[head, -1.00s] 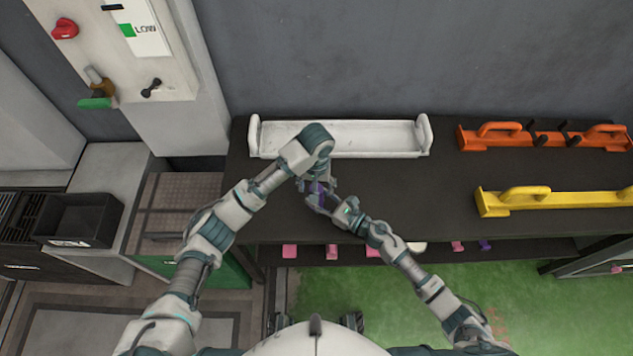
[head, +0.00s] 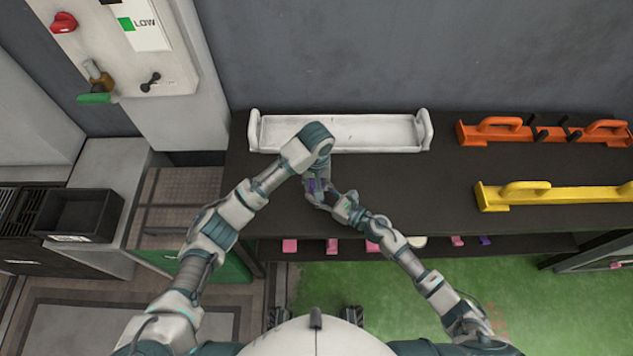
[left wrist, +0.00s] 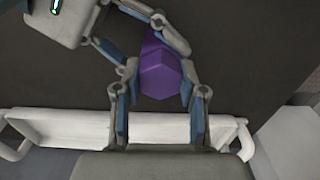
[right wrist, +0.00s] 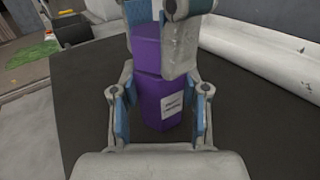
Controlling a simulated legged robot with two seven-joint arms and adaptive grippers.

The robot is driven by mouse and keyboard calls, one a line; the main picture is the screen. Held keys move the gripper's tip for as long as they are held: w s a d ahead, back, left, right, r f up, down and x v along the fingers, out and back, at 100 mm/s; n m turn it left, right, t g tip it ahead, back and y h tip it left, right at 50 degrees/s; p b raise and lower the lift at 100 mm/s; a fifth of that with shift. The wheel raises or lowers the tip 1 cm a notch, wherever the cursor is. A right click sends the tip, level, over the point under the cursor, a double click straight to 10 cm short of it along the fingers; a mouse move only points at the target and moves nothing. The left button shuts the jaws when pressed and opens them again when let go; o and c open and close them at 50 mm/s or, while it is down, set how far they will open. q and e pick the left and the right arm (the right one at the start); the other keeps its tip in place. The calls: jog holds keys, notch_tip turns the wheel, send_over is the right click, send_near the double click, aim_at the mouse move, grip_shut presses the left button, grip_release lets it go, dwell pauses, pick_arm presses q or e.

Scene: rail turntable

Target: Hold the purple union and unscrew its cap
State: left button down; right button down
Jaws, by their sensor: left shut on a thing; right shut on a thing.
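The purple union (left wrist: 160,72) is held between my two grippers above the dark bench. In the right wrist view the union (right wrist: 160,100) stands upright, with a seam between an upper and a lower part and a white label on the lower part. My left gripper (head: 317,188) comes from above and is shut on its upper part. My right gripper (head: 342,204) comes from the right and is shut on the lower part. In the head view the fingers mostly hide the union. Which part is the cap cannot be told surely.
A white tray (head: 340,149) lies along the back of the dark bench (head: 400,190). An orange handled bar (head: 495,141) and a yellow one (head: 570,199) lie to the right. Several pink and purple pieces sit on the shelf below. A black bin (head: 80,214) stands at left.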

pick_arm(q)
jog(key=shift+r, duration=0.75)
pick_arm(e)
jog(key=shift+f, duration=0.1)
pick_arm(q)
jog(key=shift+r, duration=0.7)
jog(key=shift+r, duration=0.15)
jog(key=shift+r, duration=2.45)
pick_arm(e)
jog(key=c, duration=0.5)
grip_release()
